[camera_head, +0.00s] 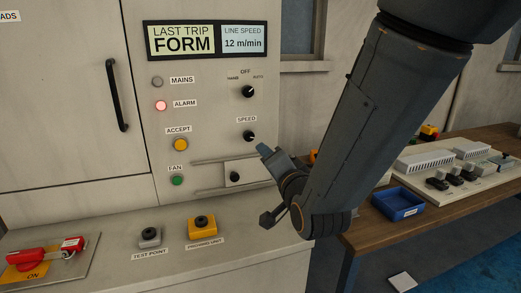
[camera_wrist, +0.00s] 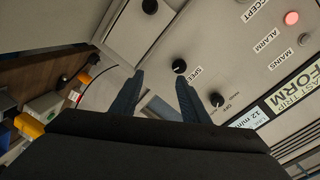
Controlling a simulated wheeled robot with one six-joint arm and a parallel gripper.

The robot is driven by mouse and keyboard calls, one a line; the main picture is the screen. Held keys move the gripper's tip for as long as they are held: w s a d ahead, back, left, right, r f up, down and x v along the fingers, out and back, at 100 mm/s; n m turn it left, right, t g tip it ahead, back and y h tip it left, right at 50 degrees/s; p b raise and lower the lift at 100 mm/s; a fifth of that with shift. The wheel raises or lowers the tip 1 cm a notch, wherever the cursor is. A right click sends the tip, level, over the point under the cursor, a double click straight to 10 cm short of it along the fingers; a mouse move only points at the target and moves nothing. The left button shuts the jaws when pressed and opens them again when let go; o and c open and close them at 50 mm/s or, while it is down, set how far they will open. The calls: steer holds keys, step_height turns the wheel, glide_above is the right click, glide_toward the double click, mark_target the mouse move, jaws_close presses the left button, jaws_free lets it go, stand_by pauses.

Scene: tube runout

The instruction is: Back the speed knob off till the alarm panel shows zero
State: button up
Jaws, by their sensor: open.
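The black speed knob (camera_head: 249,136) sits under its SPEED label on the grey cabinet front. In the wrist view the speed knob (camera_wrist: 179,66) lies just beyond my fingertips, between their lines. The display panel (camera_head: 206,40) reads LAST TRIP FORM on the left and LINE SPEED 12 m/min on the right. The red ALARM lamp (camera_head: 160,106) is lit. My gripper (camera_wrist: 160,78) is open and empty, with its two fingers apart and pointing toward the knob. In the head view my gripper (camera_head: 268,160) is low and right of the knob, apart from it.
An OFF/HAND/AUTO selector knob (camera_head: 249,91) is above the speed knob. A small plate with a black knob (camera_head: 235,177) is below. The yellow ACCEPT button (camera_head: 180,145) and green FAN button (camera_head: 177,181) are left. A wooden bench (camera_head: 365,238) with a blue tray (camera_head: 397,203) stands right.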

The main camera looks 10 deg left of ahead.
mark_target(250, 137)
steer(key=shift+t+y, duration=0.3)
steer(key=shift+y, duration=0.3)
steer(key=shift+w+a+r, duration=0.4)
steer(key=shift+w+a, duration=0.55)
steer(key=shift+a, duration=0.1)
steer(key=shift+w+a+r, duration=0.35)
steer(key=shift+w+a, duration=0.65)
steer(key=shift+w+a+r, duration=0.4)
steer(key=shift+w+a, duration=0.55)
steer(key=shift+a, duration=0.1)
steer(key=shift+w, duration=0.1)
steer(key=c, duration=0.8)
